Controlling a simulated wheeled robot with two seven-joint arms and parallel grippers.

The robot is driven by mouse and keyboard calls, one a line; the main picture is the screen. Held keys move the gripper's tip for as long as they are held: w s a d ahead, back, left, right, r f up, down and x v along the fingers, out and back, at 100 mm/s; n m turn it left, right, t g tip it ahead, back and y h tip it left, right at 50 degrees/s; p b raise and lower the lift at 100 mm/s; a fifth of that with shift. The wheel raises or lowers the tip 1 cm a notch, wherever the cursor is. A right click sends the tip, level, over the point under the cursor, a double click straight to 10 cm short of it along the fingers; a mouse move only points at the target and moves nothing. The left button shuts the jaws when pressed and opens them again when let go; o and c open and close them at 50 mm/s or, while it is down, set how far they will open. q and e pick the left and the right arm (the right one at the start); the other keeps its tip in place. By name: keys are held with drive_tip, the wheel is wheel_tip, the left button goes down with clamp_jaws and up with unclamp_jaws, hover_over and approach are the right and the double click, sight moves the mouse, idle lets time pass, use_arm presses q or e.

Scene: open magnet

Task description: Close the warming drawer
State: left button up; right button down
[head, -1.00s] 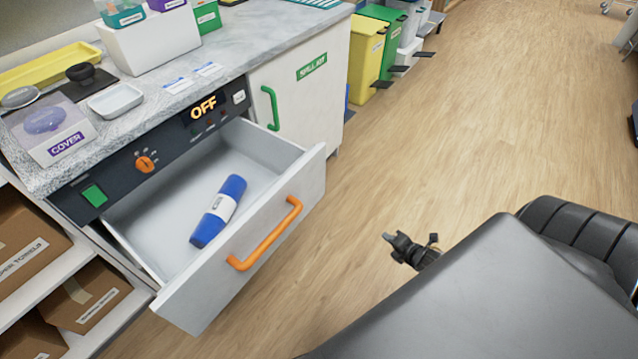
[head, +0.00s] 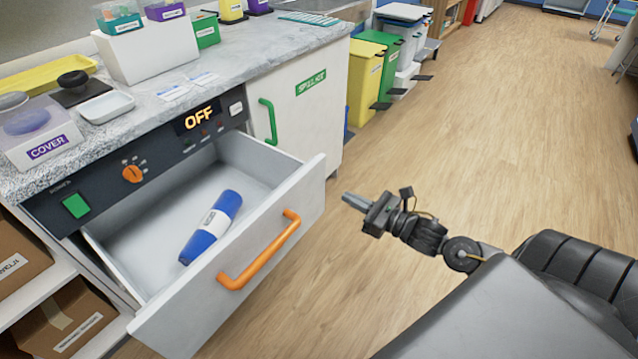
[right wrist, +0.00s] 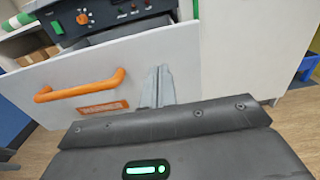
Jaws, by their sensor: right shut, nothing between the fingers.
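The warming drawer (head: 272,213) is pulled well out from under the counter, with an orange handle (head: 259,250) on its white front. A blue bottle with a white label (head: 212,226) lies inside it. My right gripper (head: 346,199) is shut and empty, to the right of the drawer front and apart from the handle in the head view. In the right wrist view, the shut fingers (right wrist: 158,88) appear in front of the drawer front (right wrist: 185,65), right of the handle (right wrist: 80,87) and its orange label. My left gripper is not in view.
The control panel (head: 150,165) above the drawer reads OFF. A spill kit cabinet (head: 315,130) with a green handle stands beside the drawer. Yellow and green bins (head: 366,80) stand beyond. Open wooden floor lies to the right. Boxes (head: 65,318) sit on shelves at left.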

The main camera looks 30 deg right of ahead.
sight(309, 178)
drive_tip(key=x, duration=1)
drive_tip(key=shift+w, duration=0.25)
drive_tip(key=shift+w, duration=0.1)
